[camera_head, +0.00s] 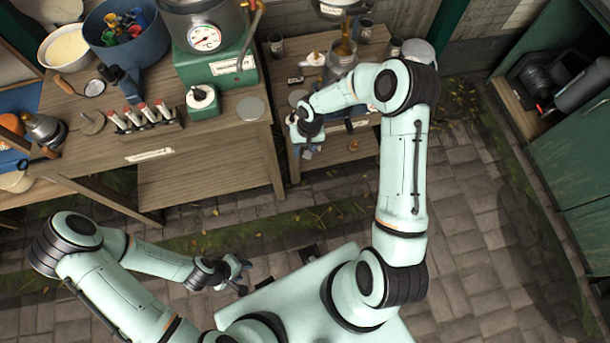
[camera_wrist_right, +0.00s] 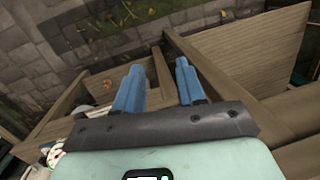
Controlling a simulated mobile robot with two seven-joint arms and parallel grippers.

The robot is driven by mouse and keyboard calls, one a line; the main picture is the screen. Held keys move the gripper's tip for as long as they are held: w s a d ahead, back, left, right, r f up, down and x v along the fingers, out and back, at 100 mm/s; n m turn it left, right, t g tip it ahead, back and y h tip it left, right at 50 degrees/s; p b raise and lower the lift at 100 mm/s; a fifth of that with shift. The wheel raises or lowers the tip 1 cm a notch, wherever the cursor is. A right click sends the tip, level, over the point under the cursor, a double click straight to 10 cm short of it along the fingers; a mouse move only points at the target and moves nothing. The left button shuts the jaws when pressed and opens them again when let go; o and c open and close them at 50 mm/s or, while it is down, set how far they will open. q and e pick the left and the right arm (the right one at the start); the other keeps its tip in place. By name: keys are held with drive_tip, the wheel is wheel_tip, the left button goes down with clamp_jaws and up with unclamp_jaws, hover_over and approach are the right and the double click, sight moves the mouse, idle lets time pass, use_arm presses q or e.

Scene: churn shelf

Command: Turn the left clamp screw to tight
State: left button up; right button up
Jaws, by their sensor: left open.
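I cannot pick out the left clamp screw for certain in either view. A churn-like vessel with a brown upright part (camera_head: 343,52) stands on the low wooden shelf at the upper middle, partly behind my right arm. My right gripper (camera_head: 306,146) is over the front left part of that shelf. In the right wrist view its two blue fingers (camera_wrist_right: 160,85) are apart with nothing visible between them, above wooden shelf parts. My left gripper (camera_head: 240,273) is open and empty over the paving, well away from the shelf.
The wooden workbench (camera_head: 155,185) at left carries a green box with a dial gauge (camera_head: 205,38), a blue tub (camera_head: 125,45), a row of small red-tipped items (camera_head: 140,117) and a grey disc (camera_head: 250,108). A green cabinet (camera_head: 575,150) stands at right. The paving between is clear.

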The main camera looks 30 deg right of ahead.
use_arm(q)
drive_tip(key=s+f, duration=0.1)
drive_tip(key=s+f+b, duration=0.1)
drive_tip(key=shift+s+f+b, duration=0.2)
drive_tip(key=shift+s+b, duration=0.1)
drive_tip(key=shift+s, duration=0.05)
use_arm(e)
drive_tip(key=s+a+f+y, duration=0.1)
drive_tip(key=s+a+f, duration=0.2)
drive_tip(key=s+f, duration=0.2)
drive_tip(key=s+a+f+y, duration=0.1)
drive_tip(key=s+a+f, duration=0.3)
drive_tip(key=s, duration=0.4)
drive_tip(key=shift+s+a+f+y, duration=0.2)
drive_tip(key=shift+a+f+y, duration=0.1)
drive_tip(key=shift+f, duration=0.3)
